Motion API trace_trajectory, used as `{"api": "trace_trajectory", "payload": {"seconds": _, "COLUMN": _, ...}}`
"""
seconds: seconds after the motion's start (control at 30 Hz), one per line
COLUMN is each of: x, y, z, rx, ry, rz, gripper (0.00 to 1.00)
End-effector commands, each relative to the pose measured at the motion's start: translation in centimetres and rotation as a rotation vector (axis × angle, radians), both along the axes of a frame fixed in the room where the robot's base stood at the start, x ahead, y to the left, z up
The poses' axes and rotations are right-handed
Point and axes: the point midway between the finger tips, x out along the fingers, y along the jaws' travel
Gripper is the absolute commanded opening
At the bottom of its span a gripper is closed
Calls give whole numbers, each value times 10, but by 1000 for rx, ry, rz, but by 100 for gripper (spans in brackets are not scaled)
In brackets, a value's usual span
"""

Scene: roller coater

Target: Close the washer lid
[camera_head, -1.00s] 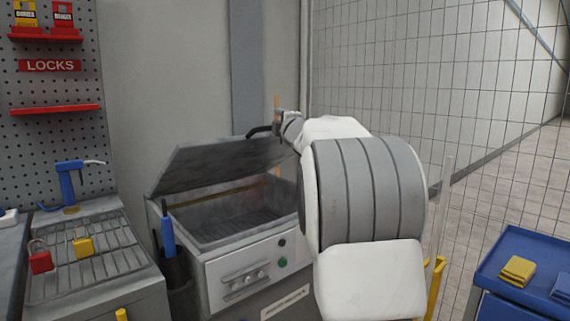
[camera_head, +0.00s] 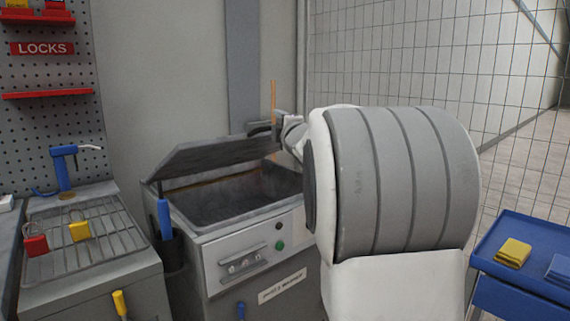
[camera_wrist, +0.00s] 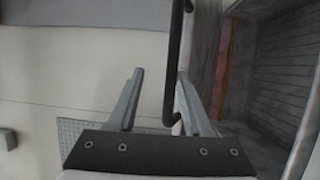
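The washer lid (camera_head: 215,152) is a grey metal panel, partly open and tilted over the washer (camera_head: 245,262). The basin below it shows at the front. A dark bar handle (camera_head: 260,129) sits at the lid's right end; it also shows in the wrist view (camera_wrist: 174,60). My gripper (camera_wrist: 160,73) is open, with the bar between its two fingers, closer to the right finger. In the head view my gripper (camera_head: 281,122) is small at the lid's right end, partly hidden by my arm. Whether a finger touches the handle or lid I cannot tell.
A bench with a rack (camera_head: 85,235), a red padlock (camera_head: 36,245) and a yellow padlock (camera_head: 80,230) stands left of the washer. A blue cart (camera_head: 520,240) stands at the right. A wall rises behind the washer, and a mesh fence (camera_head: 400,60) behind my arm.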

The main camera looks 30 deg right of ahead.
Motion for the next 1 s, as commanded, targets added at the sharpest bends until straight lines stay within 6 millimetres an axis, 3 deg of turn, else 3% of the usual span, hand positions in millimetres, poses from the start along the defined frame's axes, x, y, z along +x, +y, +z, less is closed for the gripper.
{"api": "trace_trajectory", "payload": {"seconds": 1.0, "x": -52, "y": 18, "z": -46, "rx": 0, "ry": -1, "rz": 0, "gripper": 47}}
